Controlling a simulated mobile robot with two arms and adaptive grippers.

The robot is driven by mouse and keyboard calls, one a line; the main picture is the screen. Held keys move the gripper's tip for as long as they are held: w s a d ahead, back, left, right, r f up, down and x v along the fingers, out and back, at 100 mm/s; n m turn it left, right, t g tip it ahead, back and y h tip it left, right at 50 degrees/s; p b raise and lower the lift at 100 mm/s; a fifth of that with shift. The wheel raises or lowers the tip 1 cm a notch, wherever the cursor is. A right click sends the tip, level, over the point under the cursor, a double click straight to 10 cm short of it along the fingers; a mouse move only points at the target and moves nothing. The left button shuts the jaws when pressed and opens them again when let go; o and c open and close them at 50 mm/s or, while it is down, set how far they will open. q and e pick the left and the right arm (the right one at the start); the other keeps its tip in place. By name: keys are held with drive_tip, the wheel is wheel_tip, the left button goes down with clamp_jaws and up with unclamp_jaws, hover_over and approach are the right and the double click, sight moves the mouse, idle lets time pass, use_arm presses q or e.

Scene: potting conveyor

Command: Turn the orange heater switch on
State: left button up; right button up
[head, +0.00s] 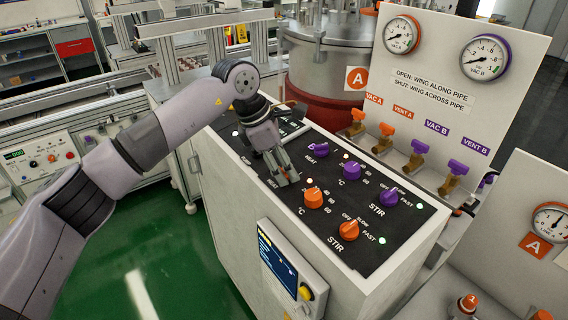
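My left gripper (283,172) points down onto the black control panel (292,228), over the spot beside the front "HEAT" label. The orange heater switch is hidden behind its fingers, so its position cannot be read. I cannot tell whether the fingers are closed on it. The orange stir knob (349,231) is further right. The purple heat switch (318,150) is in the row behind. My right gripper is not in view.
A purple °C knob (350,170) and purple stir knob (388,197) stand close by on the panel. Valves with orange and purple wings, such as the Vac A valve (357,122), stand behind. A display (283,266) is on the cabinet front. Green floor lies left.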

use_arm(q)
drive_tip(key=v, duration=1.2)
